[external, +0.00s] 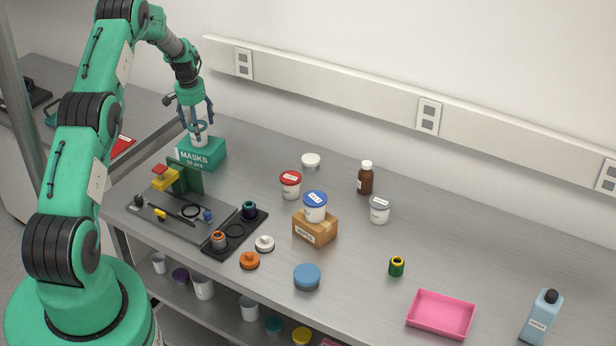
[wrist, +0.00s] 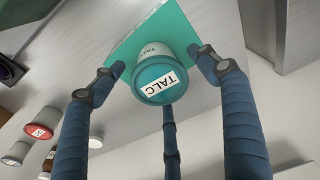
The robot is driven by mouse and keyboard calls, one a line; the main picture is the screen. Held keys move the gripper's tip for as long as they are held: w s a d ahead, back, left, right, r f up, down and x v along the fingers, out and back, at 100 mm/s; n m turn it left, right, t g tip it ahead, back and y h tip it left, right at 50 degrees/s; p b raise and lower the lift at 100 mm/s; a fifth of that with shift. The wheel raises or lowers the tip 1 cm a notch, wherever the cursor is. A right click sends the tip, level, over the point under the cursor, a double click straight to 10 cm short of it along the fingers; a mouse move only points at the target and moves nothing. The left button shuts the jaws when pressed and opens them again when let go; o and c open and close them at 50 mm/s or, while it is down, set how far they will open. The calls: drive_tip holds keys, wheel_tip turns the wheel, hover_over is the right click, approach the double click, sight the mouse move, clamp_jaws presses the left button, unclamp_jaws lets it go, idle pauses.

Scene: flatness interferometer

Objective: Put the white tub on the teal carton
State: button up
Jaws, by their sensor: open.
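The teal carton (external: 201,155), marked MASKS, stands at the back left of the bench; its top shows in the wrist view (wrist: 120,52). A white tub (external: 198,139) with a teal lid marked TALC sits upright on the carton's top. It also shows in the wrist view (wrist: 157,76). My gripper (external: 198,119) is directly above the carton, pointing down. In the wrist view its blue fingers (wrist: 160,65) are spread around the tub, with a visible gap at the left finger. The tub's base is mostly hidden by its lid there.
A grey tray with a yellow and green fixture (external: 186,178) is just in front of the carton. A red-lidded tub (external: 290,188), a blue-lidded tub (external: 316,211) on a brown box (external: 314,230), and a brown bottle (external: 366,180) stand to the right.

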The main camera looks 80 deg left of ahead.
wheel_tip(320, 180, up, 12)
drive_tip(key=d+b, duration=0.1)
drive_tip(key=b, duration=0.1)
drive_tip(key=shift+s, duration=0.4)
drive_tip(key=shift+d, duration=0.1)
idle(0.6)
idle(0.4)
